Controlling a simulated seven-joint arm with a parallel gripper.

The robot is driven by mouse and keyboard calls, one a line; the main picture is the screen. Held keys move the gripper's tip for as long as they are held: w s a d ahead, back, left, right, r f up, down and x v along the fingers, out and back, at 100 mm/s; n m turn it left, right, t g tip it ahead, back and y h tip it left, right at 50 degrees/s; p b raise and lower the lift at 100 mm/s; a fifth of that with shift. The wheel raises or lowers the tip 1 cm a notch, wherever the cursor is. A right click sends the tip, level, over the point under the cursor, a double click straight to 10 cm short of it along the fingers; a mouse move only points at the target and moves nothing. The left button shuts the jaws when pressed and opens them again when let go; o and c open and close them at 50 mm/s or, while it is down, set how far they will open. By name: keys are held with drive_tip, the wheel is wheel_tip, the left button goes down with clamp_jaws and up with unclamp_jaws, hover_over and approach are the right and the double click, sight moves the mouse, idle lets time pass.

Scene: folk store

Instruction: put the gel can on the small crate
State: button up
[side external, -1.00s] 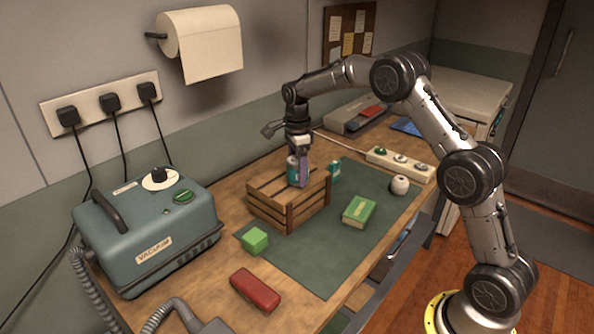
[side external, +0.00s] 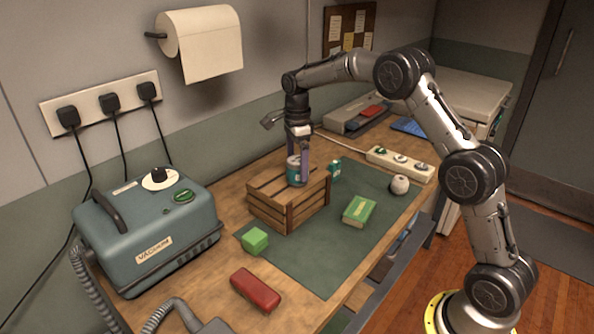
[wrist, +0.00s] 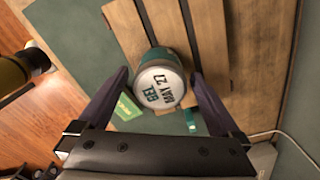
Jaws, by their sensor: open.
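The gel can (side external: 293,171) stands upright on the slatted top of the small wooden crate (side external: 285,206). In the wrist view the can's white lid (wrist: 160,87) reads "GEL MAY 27", and it rests on the crate's slats (wrist: 203,40). My gripper (side external: 300,176) is open and low around the can. In the wrist view my gripper's fingers (wrist: 160,85) stand apart on either side of the can, with gaps between them and it. The can's far side is partly hidden by a finger in the side view.
A green cube (side external: 255,241) and red block (side external: 255,290) are in front.

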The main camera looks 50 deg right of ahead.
sight(297, 160)
wheel_tip(297, 160, up, 10)
drive_tip(key=shift+f, duration=0.1)
drive_tip(key=s+a+r+n+t, duration=0.1)
drive_tip(key=s+a+r+n, duration=0.1)
drive_tip(key=s+r+n, duration=0.3)
drive_tip(key=s+a+r+n+t, duration=0.1)
drive_tip(key=s+a+n, duration=0.2)
drive_tip(key=s, duration=0.4)
drive_tip(key=s+a+r+n+t, duration=0.1)
drive_tip(key=s+a+r+n, duration=0.1)
drive_tip(key=s+r+n, duration=0.3)
drive_tip(key=s+a+f+n+t, duration=0.1)
drive_tip(key=s+f+n, duration=0.3)
drive_tip(key=s, duration=0.5)
drive_tip(key=s+a+f+n+t, duration=0.1)
drive_tip(key=s+a+f+n, duration=0.1)
drive_tip(key=s+f+n, duration=0.3)
drive_tip(key=s+n, duration=0.1)
drive_tip(key=s, duration=0.3)
drive_tip(key=shift+s+a+t, duration=0.3)
drive_tip(key=shift+s+a, duration=0.05)
drive_tip(key=shift+a, duration=0.05)
